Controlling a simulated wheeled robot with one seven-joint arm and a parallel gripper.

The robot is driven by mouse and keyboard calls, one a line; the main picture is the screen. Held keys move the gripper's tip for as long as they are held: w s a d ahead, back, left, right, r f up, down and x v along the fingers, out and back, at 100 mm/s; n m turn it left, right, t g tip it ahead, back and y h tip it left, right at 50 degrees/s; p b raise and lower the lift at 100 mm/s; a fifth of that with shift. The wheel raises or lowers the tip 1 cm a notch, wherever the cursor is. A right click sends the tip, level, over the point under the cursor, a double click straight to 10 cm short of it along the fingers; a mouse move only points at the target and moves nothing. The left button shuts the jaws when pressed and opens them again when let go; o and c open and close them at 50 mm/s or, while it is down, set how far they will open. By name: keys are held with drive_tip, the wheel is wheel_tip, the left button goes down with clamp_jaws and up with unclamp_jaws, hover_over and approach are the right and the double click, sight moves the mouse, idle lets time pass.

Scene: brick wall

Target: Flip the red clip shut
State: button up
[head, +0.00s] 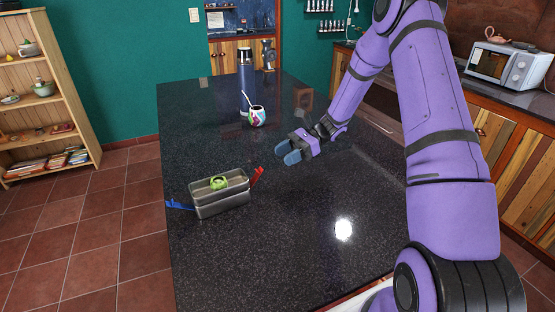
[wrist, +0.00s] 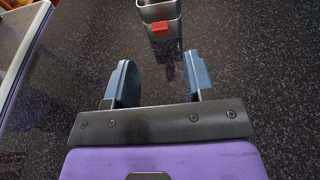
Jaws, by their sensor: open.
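The red clip (head: 256,175) juts up and outward from the right end of a grey metal box (head: 222,204) on the dark countertop. A blue clip (head: 178,204) sticks out from the box's left end. In the wrist view the red clip (wrist: 160,29) shows on the near end of the box (wrist: 158,11), at the top of the picture. My gripper (head: 289,152) is open and empty, above the counter to the right of the box and apart from the clip. Its two blue fingers (wrist: 160,82) are spread.
A dark blue bottle (head: 246,82) and a colourful round cup (head: 257,117) with a straw stand farther back on the countertop (head: 290,250). The counter between my gripper and the box is clear. A wooden shelf (head: 62,100) stands at the left.

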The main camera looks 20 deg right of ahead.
drive_tip(key=shift+d, duration=0.1)
drive_tip(key=shift+d+f, duration=0.2)
drive_tip(key=shift+d, duration=0.15)
drive_tip(key=c, duration=0.6)
drive_tip(key=d+f, duration=0.1)
drive_tip(key=d, duration=0.1)
drive_tip(key=d+f+y, duration=0.1)
drive_tip(key=d+f, duration=0.1)
drive_tip(key=d+f+y, duration=0.1)
drive_tip(key=d, duration=0.1)
drive_tip(key=shift+s+d+f+g, duration=0.1)
drive_tip(key=shift+s+f+g, duration=0.1)
drive_tip(key=shift+g, duration=0.1)
clamp_jaws()
approach(253, 178)
drive_tip(key=shift+s+a+f, duration=0.15)
drive_tip(key=shift+s+f, duration=0.15)
drive_tip(key=shift+s, duration=0.15)
drive_tip(key=shift+s+a+f, duration=0.2)
drive_tip(key=shift+s+f, duration=0.15)
drive_tip(key=shift+s, duration=0.15)
drive_tip(key=a+r, duration=0.1)
drive_tip(key=a, duration=0.1)
drive_tip(key=shift+s+a+r, duration=0.15)
drive_tip(key=shift+a+r, duration=0.2)
drive_tip(key=shift+r, duration=0.05)
drive_tip(key=shift+a+r, duration=0.35)
drive_tip(key=shift+a, duration=0.15)
drive_tip(key=shift+r, duration=0.1)
